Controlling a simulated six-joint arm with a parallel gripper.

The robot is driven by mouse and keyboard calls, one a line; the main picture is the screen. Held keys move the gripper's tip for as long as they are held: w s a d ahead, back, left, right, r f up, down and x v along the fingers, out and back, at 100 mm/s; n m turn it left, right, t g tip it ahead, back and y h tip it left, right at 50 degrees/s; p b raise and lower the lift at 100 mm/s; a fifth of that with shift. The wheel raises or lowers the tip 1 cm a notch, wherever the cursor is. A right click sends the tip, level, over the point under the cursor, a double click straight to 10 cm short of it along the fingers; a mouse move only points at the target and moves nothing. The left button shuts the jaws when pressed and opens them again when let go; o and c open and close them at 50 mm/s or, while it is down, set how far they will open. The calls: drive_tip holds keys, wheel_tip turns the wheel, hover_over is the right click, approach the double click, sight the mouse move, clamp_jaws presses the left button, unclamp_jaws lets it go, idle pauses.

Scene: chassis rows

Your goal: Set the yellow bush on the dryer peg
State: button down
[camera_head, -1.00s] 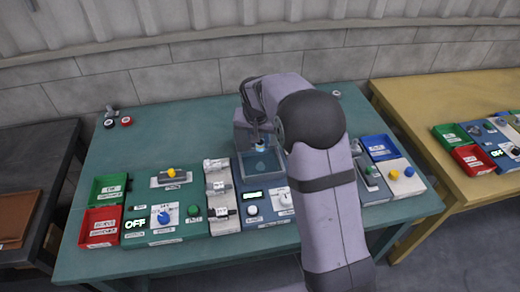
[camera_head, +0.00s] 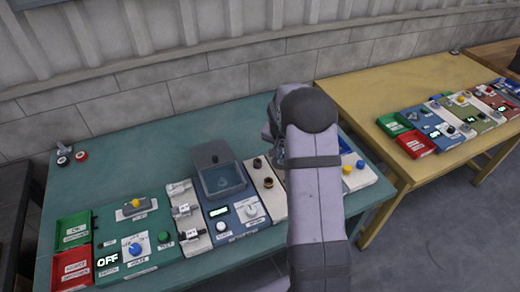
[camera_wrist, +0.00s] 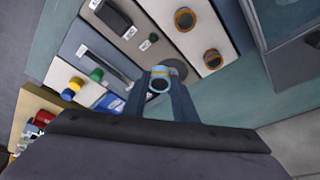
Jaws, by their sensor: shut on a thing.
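In the wrist view my gripper (camera_wrist: 160,88) is shut on a small ring-shaped bush (camera_wrist: 160,76). The bush looks light blue with an orange-yellow patch at its top, and a dark hole shows in its end. It is over a panel with a grey round disc (camera_wrist: 176,68) behind it; I cannot tell whether they touch. I cannot tell which part is the dryer peg. In the head view my arm hides the bush and most of the gripper. Two dark round parts with orange rims, one of them here (camera_wrist: 185,19), stand on the cream panel (camera_head: 277,200).
Free green table (camera_head: 120,165) lies behind the left panels. A yellow table (camera_head: 350,95) stands at right.

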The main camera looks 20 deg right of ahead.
drive_tip(key=w+d+r+n+t+y, duration=0.1)
drive_tip(key=w+n, duration=0.4)
drive_tip(key=n, duration=0.5)
drive_tip(key=shift+w+d+r+y+p, duration=0.2)
drive_tip(key=shift+d+y+p, duration=0.15)
drive_tip(key=shift+d+y, duration=0.4)
drive_tip(key=shift+f, duration=0.2)
drive_tip(key=shift+f+b, duration=2.5)
drive_tip(key=shift+f, duration=1.4)
drive_tip(key=c, duration=1.4)
unclamp_jaws()
